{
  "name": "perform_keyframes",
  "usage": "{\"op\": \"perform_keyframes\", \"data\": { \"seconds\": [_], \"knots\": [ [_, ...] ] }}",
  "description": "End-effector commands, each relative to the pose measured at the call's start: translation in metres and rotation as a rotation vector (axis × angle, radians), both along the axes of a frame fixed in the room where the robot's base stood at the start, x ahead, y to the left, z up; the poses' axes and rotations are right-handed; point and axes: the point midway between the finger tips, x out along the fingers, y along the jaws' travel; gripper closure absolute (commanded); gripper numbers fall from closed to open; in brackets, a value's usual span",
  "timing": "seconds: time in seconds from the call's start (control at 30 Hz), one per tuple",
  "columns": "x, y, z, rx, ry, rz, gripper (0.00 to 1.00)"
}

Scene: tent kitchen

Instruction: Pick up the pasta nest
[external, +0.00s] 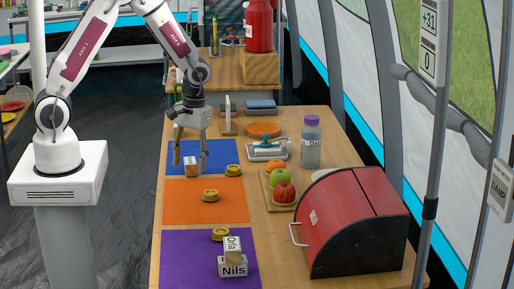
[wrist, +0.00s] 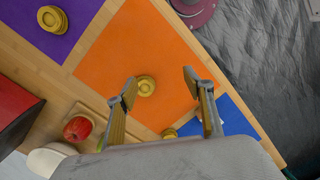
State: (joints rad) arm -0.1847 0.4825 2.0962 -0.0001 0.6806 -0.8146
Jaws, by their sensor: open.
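Three yellow, coiled pasta nests show in both views. One pasta nest lies on the blue mat (external: 232,170), one on the orange mat (external: 210,195) and one on the purple mat (external: 220,234). In the wrist view the orange mat's nest (wrist: 146,86) shows between my fingertips, the purple mat's nest (wrist: 52,19) is at top left, and the blue mat's nest (wrist: 169,133) is partly hidden by my gripper. My gripper (external: 190,163) is open and empty, pointing down in the air above the mats, apart from the nests.
A small block (external: 191,168) appears near my fingers on the blue mat. To the right are a red bread box (external: 345,220), a board with fruit (external: 284,192), and a bottle (external: 310,145). The orange mat is mostly clear.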

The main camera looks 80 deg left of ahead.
Motion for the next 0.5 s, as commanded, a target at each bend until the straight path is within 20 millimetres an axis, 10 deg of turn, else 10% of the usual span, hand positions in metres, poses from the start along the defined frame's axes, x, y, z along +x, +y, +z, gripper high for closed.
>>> {"op": "perform_keyframes", "data": {
  "seconds": [0.5],
  "knots": [
    [0.059, 0.014, -0.024, 0.053, -0.1, 0.543, 0.48]
  ]
}}
